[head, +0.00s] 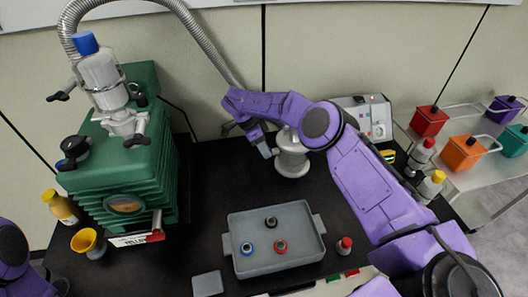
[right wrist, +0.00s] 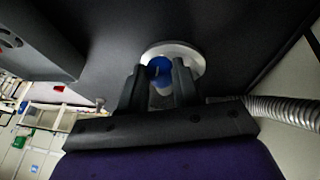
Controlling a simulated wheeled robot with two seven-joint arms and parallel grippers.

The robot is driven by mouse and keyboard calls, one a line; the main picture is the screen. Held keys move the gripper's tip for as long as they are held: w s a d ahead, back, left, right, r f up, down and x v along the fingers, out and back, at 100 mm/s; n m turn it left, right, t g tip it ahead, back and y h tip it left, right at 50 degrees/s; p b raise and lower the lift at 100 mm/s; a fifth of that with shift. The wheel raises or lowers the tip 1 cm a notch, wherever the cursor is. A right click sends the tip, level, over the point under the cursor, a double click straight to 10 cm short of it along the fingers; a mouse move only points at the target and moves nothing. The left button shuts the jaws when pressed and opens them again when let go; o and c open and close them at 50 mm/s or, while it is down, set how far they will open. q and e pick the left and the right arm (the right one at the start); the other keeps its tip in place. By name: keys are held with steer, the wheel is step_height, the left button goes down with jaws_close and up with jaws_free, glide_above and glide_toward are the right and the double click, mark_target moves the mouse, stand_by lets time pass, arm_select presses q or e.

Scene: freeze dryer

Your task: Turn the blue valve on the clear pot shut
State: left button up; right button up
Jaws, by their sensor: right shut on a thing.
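A pale, cylindrical pot (head: 292,160) with a wide round base stands at the back middle of the black table; it looks whitish rather than clearly see-through. My right gripper (head: 265,148) is low at its left side. In the right wrist view, the two dark fingers (right wrist: 160,88) are closed on a small blue part, the blue valve (right wrist: 159,68). A white round base (right wrist: 184,52) shows behind it. How far the valve is turned cannot be told. In the head view the valve is hidden. My left arm shows only at the lower left edge, without its gripper.
A green machine (head: 120,175) at left carries a clear bottle with a blue cap (head: 86,43). A grey tray (head: 262,262) with several small rings lies in front. A grey-white device (head: 368,118) stands behind my right arm. A cart (head: 490,185) with coloured containers is at right.

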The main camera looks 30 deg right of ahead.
arm_select(q)
steer(key=shift+f, duration=0.15)
stand_by(0.3)
arm_select(e)
steer(key=o, duration=1.1)
steer(key=shift+c, duration=0.2)
